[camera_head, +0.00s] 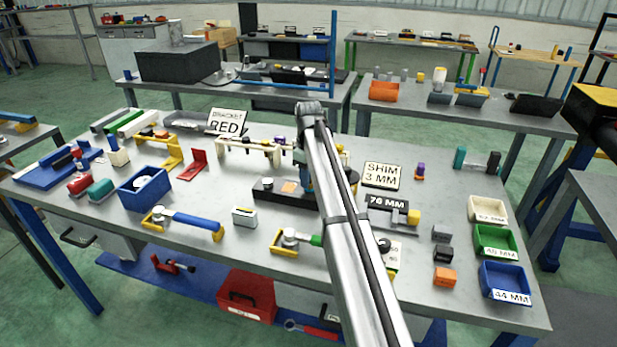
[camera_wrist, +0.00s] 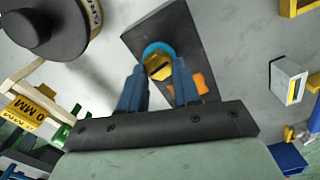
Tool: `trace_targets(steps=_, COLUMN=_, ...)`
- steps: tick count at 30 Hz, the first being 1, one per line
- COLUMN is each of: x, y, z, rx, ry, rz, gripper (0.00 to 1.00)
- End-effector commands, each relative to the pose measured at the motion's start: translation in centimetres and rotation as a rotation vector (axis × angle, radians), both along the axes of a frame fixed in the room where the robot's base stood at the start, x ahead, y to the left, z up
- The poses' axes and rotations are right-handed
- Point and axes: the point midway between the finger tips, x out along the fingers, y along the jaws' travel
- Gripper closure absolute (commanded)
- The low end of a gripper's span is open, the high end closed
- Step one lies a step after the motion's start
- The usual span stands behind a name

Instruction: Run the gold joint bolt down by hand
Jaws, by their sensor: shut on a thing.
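The gold joint bolt (camera_wrist: 158,68) shows its hexagonal head with a dark slot in the wrist view. A light-blue ring (camera_wrist: 152,50) lies around it, over a dark block (camera_wrist: 184,24). My gripper (camera_wrist: 160,74) has its two blue fingers on either side of the bolt head, shut on it. How deep the bolt sits is hidden. In the head view the dark block (camera_head: 265,193) lies mid-table with an orange square (camera_head: 290,187) on top. My own arm hides the bolt there, and only a bit of my blue fingers shows.
A "SHIM 3 MM" sign (camera_head: 382,176) and a "76 MM" sign (camera_head: 388,203) stand right of my arm. A rack with bolts (camera_head: 250,147) stands behind the block. A small grey and white box (camera_head: 244,217) is in front. Bare table lies between it and the block.

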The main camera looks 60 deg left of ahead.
Motion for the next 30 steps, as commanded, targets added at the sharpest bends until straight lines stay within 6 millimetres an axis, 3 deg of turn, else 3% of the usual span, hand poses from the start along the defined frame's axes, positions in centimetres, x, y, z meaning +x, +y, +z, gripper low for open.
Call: trace_targets(steps=30, x=0.63, y=0.13, z=0.31, rx=0.005, ry=-0.001, rz=-0.967, gripper=0.99)
